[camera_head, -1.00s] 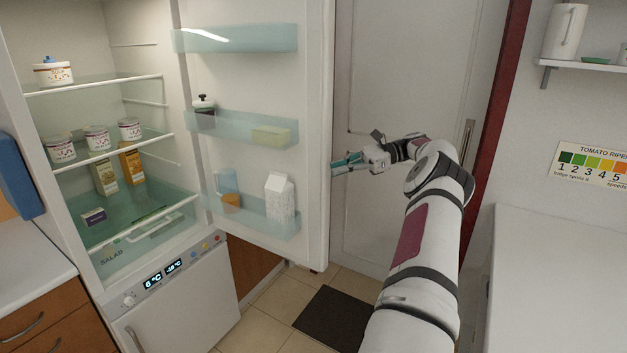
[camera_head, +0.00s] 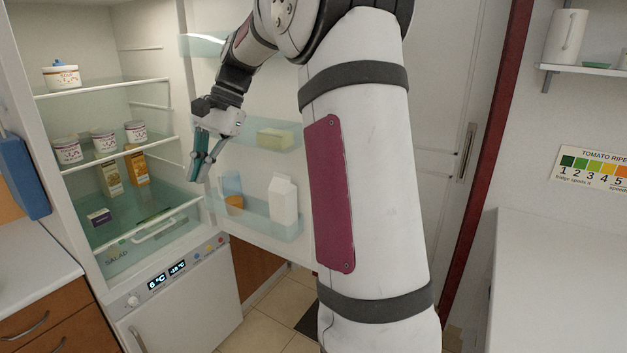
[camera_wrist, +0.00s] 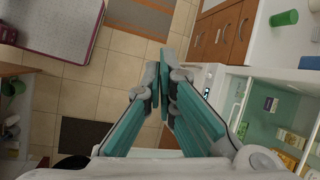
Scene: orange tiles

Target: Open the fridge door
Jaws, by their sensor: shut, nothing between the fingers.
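The fridge (camera_head: 185,310) stands at the left with its upper compartment open to view. Its door (camera_head: 262,185) is swung wide open to the right, and its inner side with shelves faces me. My gripper (camera_head: 200,172) is shut and empty, pointing down in front of the opening near the door's hinge side. In the wrist view my gripper (camera_wrist: 165,80) shows its teal fingers together, with the fridge interior (camera_wrist: 270,110) at the right. My arm hides the door's outer edge and part of its shelves.
Jars (camera_head: 103,140), cartons and a salad drawer are inside the fridge. A milk carton (camera_head: 284,200) stands on the lower door shelf. A counter (camera_head: 28,265) is at the left, another (camera_head: 555,280) at the right. A grey door (camera_head: 445,130) is behind. The tiled floor (camera_wrist: 60,90) is largely clear.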

